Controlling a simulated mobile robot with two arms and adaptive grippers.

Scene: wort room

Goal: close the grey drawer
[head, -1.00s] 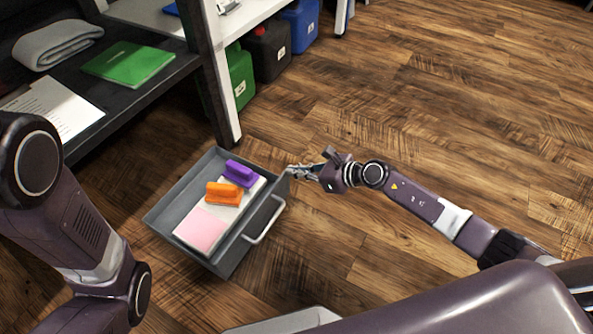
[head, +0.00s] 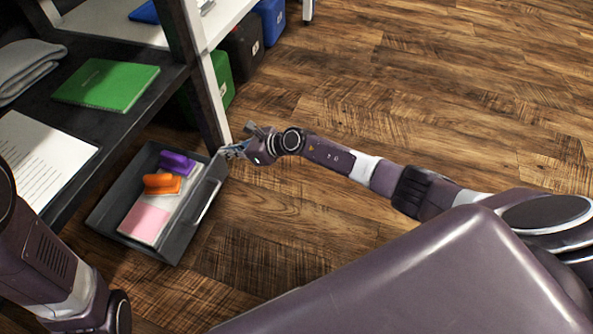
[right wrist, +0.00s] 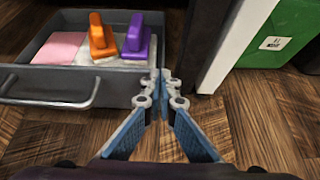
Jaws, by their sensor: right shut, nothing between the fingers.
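The grey drawer (head: 182,245) stands pulled out below the dark shelf in the head view, its front and bar handle (head: 208,201) facing right. It holds a purple-handled item (head: 177,162), an orange-handled item (head: 162,183) and a pink pad (head: 144,222). My right gripper (head: 229,152) is shut and empty, with its tips at the drawer front's far corner. In the right wrist view the fingertips (right wrist: 161,84) are together at the right end of the drawer front (right wrist: 115,90), seemingly touching it. My left arm shows at the left edge, but its gripper is out of view.
A dark shelf above the drawer carries a green notebook (head: 106,84), a paper sheet (head: 38,158) and a folded grey cloth (head: 24,68). A shelf post (head: 207,90) stands just behind my right gripper. Green, black and blue canisters line the floor beyond. Floor to the right is clear.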

